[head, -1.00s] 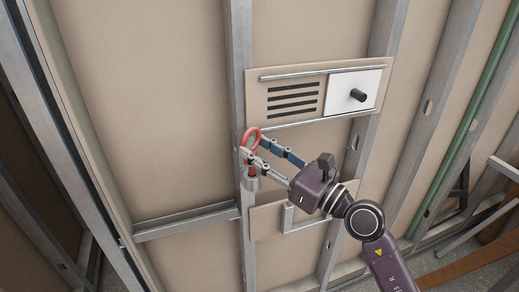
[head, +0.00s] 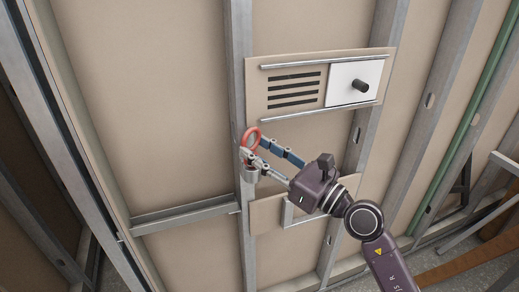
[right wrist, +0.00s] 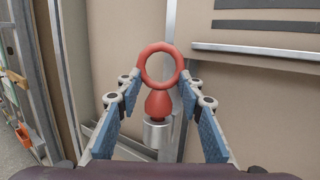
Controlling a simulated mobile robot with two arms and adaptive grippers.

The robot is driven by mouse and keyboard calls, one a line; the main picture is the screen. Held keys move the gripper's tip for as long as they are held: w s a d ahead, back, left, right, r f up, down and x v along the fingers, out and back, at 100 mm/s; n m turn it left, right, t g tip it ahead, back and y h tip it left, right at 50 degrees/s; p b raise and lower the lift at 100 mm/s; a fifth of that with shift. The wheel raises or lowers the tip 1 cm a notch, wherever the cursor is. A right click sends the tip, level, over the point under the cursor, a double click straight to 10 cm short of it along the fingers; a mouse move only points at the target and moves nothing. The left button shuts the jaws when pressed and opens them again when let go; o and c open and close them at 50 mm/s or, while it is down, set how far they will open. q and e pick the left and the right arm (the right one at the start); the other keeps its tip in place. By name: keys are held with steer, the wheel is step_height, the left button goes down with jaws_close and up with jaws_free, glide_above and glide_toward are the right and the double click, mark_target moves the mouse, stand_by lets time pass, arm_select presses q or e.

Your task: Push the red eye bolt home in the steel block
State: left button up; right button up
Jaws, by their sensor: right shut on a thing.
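The red eye bolt (right wrist: 159,103) stands upright in the right wrist view, its ring (right wrist: 160,65) at the top. Its tapered red shank meets the top of the steel block (right wrist: 157,134), a short grey cylinder; how deep it sits inside is hidden. In the head view the bolt's ring (head: 251,139) shows just above the steel block (head: 250,174), by the metal stud. My right gripper (head: 249,158) comes from the right, its fingers either side of the bolt, shut on it below the ring. My left gripper is not in view.
A beige vent panel (head: 257,95) with metal rails and a white plate with a black knob (head: 360,86) is above right of the bolt. A smaller panel with a metal bracket (head: 287,214) is below right. Metal studs frame the wall.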

steer(key=shift+f+b, duration=0.45)
steer(key=shift+f, duration=0.2)
steer(key=o, duration=1.4)
steer(key=shift+c, duration=0.2)
steer(key=v, duration=1.2)
